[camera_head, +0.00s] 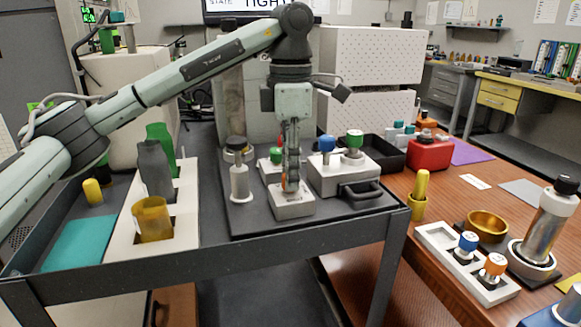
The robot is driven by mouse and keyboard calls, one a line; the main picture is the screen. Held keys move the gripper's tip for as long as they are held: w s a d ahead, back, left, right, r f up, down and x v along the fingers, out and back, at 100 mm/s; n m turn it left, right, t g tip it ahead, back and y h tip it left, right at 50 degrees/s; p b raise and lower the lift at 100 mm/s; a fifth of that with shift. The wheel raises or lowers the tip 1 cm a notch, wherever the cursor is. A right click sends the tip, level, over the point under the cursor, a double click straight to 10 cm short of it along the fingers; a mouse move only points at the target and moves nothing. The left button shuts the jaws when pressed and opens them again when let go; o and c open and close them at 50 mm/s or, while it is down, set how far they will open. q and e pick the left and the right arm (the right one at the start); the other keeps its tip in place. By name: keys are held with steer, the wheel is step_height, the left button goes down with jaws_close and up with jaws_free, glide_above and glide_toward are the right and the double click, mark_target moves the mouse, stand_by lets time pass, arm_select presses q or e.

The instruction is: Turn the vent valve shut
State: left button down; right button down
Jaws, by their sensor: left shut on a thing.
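My left gripper (290,188) points straight down over a small light-grey block (294,208) on the dark cart top. It is shut on the vent valve's knob on top of that block. The fingers hide most of the knob; only a bit of orange shows beside them, so I cannot tell how far it is turned. No label is readable on it. My right gripper is not in view.
Just right stands a white box with a blue knob (327,143), a green knob (354,138) and a dark handle (361,190). A metal cylinder (240,183) stands left. Bottles stand in a white rack (186,205). The wooden table (425,275) holds several parts.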

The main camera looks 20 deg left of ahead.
arm_select(q)
steer(key=shift+m, duration=1.9)
steer(key=c, duration=1.2)
jaws_free()
step_height(320, 180, up, 12)
